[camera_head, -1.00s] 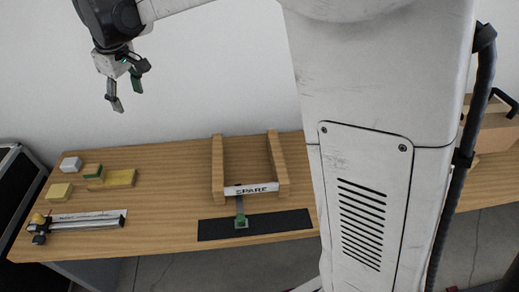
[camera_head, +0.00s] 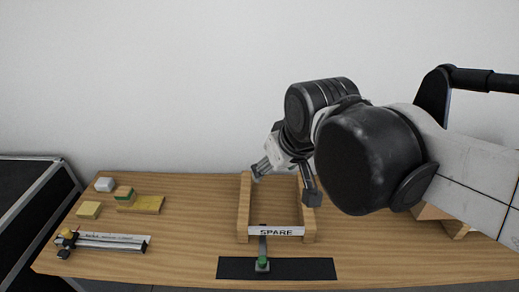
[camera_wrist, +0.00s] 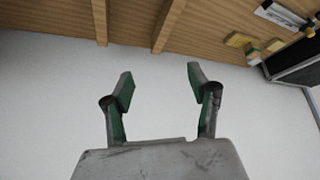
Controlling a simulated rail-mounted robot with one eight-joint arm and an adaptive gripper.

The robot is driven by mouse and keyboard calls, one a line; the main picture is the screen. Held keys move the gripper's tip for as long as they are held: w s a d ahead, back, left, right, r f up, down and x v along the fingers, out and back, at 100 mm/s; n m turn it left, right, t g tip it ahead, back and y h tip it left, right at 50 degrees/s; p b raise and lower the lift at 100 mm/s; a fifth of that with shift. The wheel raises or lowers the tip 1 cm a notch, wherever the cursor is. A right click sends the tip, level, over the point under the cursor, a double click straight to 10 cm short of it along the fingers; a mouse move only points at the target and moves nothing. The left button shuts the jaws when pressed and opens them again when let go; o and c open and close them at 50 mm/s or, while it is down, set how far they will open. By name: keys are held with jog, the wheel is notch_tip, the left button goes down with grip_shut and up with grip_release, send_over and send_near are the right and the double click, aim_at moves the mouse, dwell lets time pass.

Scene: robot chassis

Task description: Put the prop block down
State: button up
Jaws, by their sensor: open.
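None of the small blocks is marked as the prop block. A small tan block with a green band (camera_head: 124,193) rests on a yellow plate (camera_head: 150,205) at the left of the table. A white block (camera_head: 104,184) and a yellow block (camera_head: 88,209) lie near it. My gripper (camera_head: 287,183) is open and empty, seen in front of the far part of a wooden frame. In the wrist view the two green-padded fingers (camera_wrist: 160,82) stand apart with nothing between them. The yellow plate and blocks (camera_wrist: 245,45) show small at upper right there.
The wooden frame (camera_head: 243,212) has two rails and a white SPARE label (camera_head: 276,231). A dark mat (camera_head: 305,268) and a green-topped piece (camera_head: 262,264) lie before it. A caliper-like tool (camera_head: 110,242) lies front left. The table between is clear.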

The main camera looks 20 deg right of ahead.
jog(key=s+d+f+m+t, duration=0.1)
jog(key=s+d+f, duration=0.1)
jog(key=s, duration=0.3)
jog(key=shift+s+d+f+m, duration=0.2)
jog(key=shift+d+f+m, duration=0.1)
jog(key=shift+f, duration=0.6)
jog(key=shift+r, duration=0.1)
notch_tip(320, 180, up, 8)
jog(key=p, duration=0.8)
